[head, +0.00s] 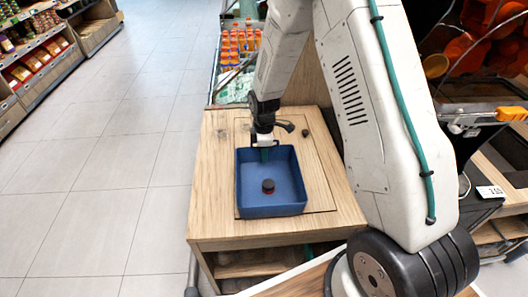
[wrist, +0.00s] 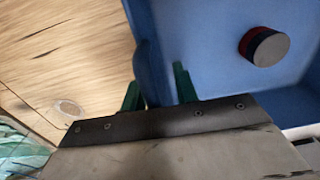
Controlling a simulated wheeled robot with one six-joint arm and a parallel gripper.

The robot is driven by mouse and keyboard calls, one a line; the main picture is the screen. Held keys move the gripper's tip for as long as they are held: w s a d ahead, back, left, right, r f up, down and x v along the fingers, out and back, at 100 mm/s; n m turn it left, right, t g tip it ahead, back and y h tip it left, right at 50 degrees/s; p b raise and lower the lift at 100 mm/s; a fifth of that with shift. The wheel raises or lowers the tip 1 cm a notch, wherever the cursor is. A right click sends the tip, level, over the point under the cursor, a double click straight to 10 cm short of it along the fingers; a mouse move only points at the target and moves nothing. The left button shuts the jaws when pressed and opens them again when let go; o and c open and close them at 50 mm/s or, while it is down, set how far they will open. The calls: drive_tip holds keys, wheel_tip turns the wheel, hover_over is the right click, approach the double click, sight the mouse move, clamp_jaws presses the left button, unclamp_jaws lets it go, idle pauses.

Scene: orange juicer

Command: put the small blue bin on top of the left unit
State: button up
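The small blue bin (head: 270,211) sits upright on the wooden top of the left unit (head: 215,228). A small round black and red object (head: 268,186) lies inside it. My gripper (head: 264,155) points down at the bin's far wall. In the wrist view, my gripper's green fingertips (wrist: 158,90) stand apart, one outside the wall of the bin (wrist: 210,30) and one inside. Blue shows between them, and a gap seems to remain beside the inner finger. The object in the bin (wrist: 264,46) is clear of the fingers.
A small dark knob (head: 305,132) is on the wooden top behind the bin. Orange bottles (head: 238,42) stand in a display behind the unit. The juicer machine (head: 480,45) is at the right. Open tiled floor (head: 100,170) lies to the left, with shelves beyond.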

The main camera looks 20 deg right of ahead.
wheel_tip(320, 180, up, 12)
drive_tip(key=shift+w+r, duration=0.15)
drive_tip(key=shift+r, duration=0.1)
drive_tip(key=s+r+m, duration=0.7)
drive_tip(key=s+r, duration=0.9)
drive_tip(key=r, duration=0.2)
drive_tip(key=s+r+m, duration=0.1)
drive_tip(key=s+m, duration=0.2)
drive_tip(key=s, duration=0.5)
drive_tip(key=s+r+m+t, duration=0.1)
drive_tip(key=s+m, duration=0.3)
drive_tip(key=s, duration=0.5)
drive_tip(key=shift+s+r, duration=0.25)
drive_tip(key=shift+r, duration=0.4)
